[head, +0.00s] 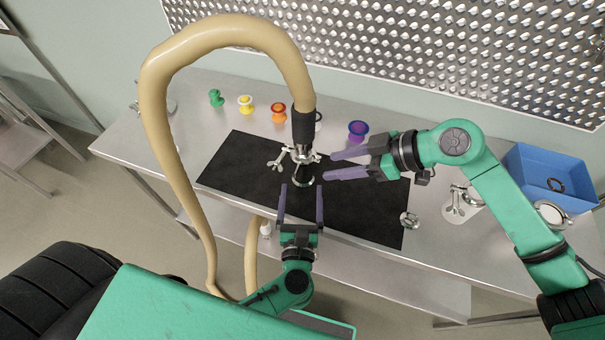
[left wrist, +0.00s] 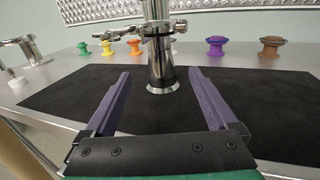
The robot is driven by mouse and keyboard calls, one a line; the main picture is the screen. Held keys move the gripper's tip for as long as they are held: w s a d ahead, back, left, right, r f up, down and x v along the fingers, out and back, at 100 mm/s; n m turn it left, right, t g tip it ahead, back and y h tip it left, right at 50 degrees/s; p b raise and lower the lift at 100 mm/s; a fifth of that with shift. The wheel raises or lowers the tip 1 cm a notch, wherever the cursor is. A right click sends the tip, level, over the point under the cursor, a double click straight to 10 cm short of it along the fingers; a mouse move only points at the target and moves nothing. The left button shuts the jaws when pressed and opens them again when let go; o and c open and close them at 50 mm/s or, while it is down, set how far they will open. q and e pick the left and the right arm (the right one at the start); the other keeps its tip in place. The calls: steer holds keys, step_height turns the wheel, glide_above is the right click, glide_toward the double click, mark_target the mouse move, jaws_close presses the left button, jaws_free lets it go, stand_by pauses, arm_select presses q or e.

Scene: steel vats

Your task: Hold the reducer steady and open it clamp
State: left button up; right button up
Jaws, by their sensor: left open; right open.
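The steel reducer (left wrist: 162,72) stands upright on the black mat, joined above to the end of the beige hose (head: 228,27). A clamp (head: 304,155) sits around the joint, and its wing-nut arm sticks out to the left; the clamp also shows in the left wrist view (left wrist: 143,32). My left gripper (head: 302,188) is open, its purple fingers pointing at the reducer from the front, one on each side and short of it. My right gripper (head: 330,166) is open, just right of the clamp and reducer, apparently not touching them.
The black mat (head: 235,160) covers the middle of the steel table. Green, yellow, orange and purple (head: 358,130) plugs stand behind it. A loose clamp (head: 409,219) lies at the mat's right edge. A blue bin (head: 545,175) stands at far right. The hose loops down past the table's left front.

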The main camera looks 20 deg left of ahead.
mark_target(303, 174)
arm_select(q)
steer(key=x, duration=0.8)
steer(key=shift+w+a, duration=0.1)
steer(key=shift+w, duration=0.25)
